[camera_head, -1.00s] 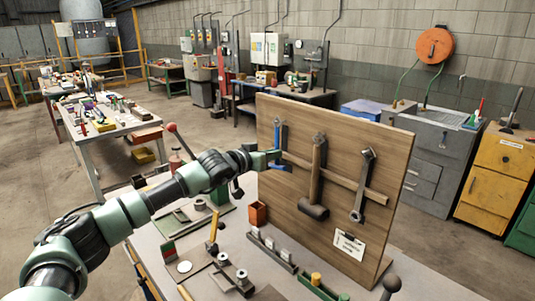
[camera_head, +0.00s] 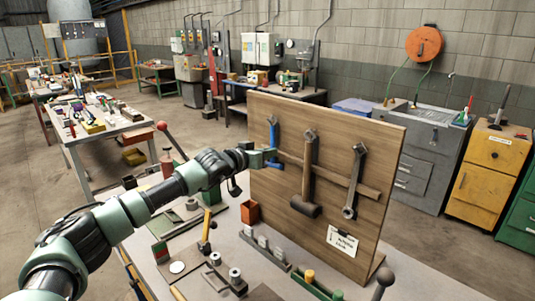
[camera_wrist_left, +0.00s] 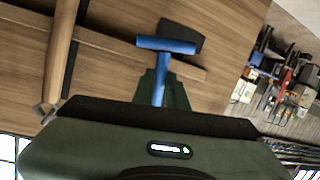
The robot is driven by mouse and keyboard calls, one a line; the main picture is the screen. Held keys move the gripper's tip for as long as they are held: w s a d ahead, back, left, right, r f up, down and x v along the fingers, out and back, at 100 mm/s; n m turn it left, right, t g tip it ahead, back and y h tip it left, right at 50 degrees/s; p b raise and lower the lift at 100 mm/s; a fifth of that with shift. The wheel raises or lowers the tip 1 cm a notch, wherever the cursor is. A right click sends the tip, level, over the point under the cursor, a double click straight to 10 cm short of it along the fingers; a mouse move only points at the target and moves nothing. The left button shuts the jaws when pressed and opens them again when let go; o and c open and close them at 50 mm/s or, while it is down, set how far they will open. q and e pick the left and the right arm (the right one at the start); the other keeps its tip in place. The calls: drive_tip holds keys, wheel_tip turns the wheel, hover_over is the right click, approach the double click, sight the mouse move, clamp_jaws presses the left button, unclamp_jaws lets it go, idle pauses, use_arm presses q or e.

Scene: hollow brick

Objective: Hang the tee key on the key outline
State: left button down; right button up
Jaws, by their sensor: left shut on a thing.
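The blue tee key (camera_head: 272,133) is upright at the left part of the wooden board (camera_head: 375,130). Its blue crossbar (camera_wrist_left: 166,45) is at the top in the left wrist view, and its stem runs down between my fingers. A dark key outline (camera_wrist_left: 182,34) shows on the board behind the crossbar, partly covered by it and offset to the right. My left gripper (camera_head: 270,157) is shut on the key's stem, in front of the board. Whether the key touches the board or a hook is hidden. My right gripper is not in view.
A white label (camera_head: 342,241) is low on the board. A red-brown box (camera_head: 250,212) and metal parts stand on the bench in front.

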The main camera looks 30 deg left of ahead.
use_arm(q)
drive_tip(key=c, duration=1.3)
unclamp_jaws()
drive_tip(key=shift+c, duration=0.2)
drive_tip(key=b+v, duration=0.3)
drive_tip(key=v, duration=0.5)
drive_tip(key=shift+b, duration=0.3)
drive_tip(key=shift+f, duration=0.1)
